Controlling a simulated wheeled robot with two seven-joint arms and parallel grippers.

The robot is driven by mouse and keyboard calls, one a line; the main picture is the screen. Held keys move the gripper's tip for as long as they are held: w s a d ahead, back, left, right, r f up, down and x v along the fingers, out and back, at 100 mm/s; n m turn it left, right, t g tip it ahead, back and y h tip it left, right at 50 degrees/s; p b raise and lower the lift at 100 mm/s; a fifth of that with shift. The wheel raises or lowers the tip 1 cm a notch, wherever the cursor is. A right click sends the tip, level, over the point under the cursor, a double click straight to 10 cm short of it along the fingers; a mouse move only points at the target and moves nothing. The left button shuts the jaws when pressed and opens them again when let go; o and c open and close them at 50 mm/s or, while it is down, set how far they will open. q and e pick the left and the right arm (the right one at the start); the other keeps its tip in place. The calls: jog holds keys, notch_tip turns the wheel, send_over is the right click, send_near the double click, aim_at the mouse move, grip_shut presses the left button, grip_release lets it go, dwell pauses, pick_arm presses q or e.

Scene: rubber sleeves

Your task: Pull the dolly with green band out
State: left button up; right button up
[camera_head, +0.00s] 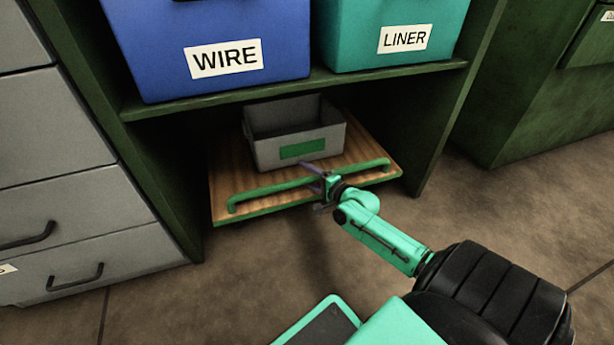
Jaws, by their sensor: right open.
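The dolly (225,187) is a low wooden board with a green front edge and a long green handle bar (265,190) along its front. It stands on the floor in the bottom bay of a green shelf, its front edge near the shelf opening. A grey bin (265,155) with a green band sits on the dolly. My right gripper (318,175) is open at the middle of the handle bar; its fingers overlap the bar in the picture, and I cannot tell whether they touch it. My left gripper is not in view.
The green shelf (300,88) holds a blue WIRE bin (205,45) and a teal LINER bin (385,35) above the dolly. A grey drawer cabinet (65,190) stands at left, a green cabinet (540,95) at right. The floor (230,285) in front is clear.

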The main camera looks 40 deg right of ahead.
grip_shut()
dwell(1.3)
